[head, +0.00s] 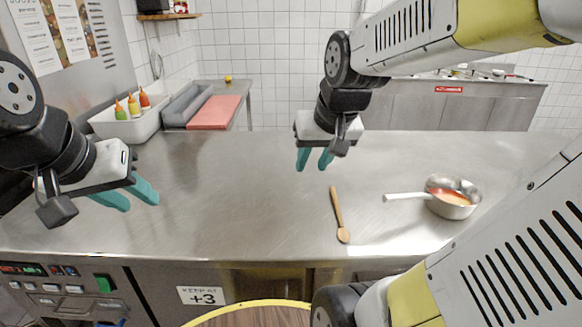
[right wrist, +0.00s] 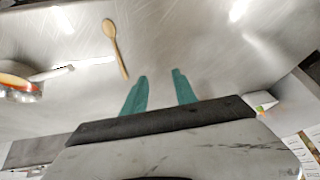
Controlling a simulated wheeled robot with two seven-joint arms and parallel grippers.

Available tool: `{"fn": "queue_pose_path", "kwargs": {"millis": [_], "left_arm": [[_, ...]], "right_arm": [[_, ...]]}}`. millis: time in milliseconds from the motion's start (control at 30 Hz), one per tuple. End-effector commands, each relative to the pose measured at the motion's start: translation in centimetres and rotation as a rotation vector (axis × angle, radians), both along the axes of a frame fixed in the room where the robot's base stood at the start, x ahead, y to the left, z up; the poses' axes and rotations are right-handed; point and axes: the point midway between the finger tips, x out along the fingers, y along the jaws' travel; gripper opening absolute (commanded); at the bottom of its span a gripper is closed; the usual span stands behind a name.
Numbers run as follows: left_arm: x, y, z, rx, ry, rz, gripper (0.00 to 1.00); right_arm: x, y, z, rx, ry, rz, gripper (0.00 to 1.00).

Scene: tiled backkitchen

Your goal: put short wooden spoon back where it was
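The short wooden spoon (head: 338,212) lies flat on the steel counter, its bowl toward the front edge. It also shows in the right wrist view (right wrist: 115,47), a little beyond and left of the fingertips. My right gripper (head: 314,161) is above the counter behind the spoon, with its teal fingers apart and nothing between them; the same fingers show in the right wrist view (right wrist: 160,75). My left gripper (head: 136,201) is over the left part of the counter, its teal fingers apart and empty.
A metal saucepan (head: 453,199) with reddish-orange contents stands on the counter at the right, its white handle pointing left. A white bin (head: 128,125) with sauce bottles and a red board (head: 214,112) are at the back left. The middle of the steel counter (head: 240,190) is clear.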

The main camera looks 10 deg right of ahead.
Motion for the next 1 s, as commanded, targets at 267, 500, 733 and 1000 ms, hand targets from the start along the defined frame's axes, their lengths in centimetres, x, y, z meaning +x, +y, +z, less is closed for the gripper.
{"fn": "queue_pose_path", "kwargs": {"millis": [267, 500, 733, 1000], "left_arm": [[0.0, 0.0, 0.0, 0.0, 0.0, 0.0, 0.36], [0.0, 0.0, 0.0, 0.0, 0.0, 0.0, 0.36], [0.0, 0.0, 0.0, 0.0, 0.0, 0.0, 0.36], [0.0, 0.0, 0.0, 0.0, 0.0, 0.0, 0.36]], "right_arm": [[-6.4, 4.1, 1.5, 0.07, -0.057, 0.114, 0.34], [-6.8, 4.3, 1.5, 0.076, -0.058, 0.123, 0.34], [-6.8, 4.3, 1.5, 0.076, -0.058, 0.122, 0.34], [-6.8, 4.3, 1.5, 0.076, -0.058, 0.122, 0.34]]}}
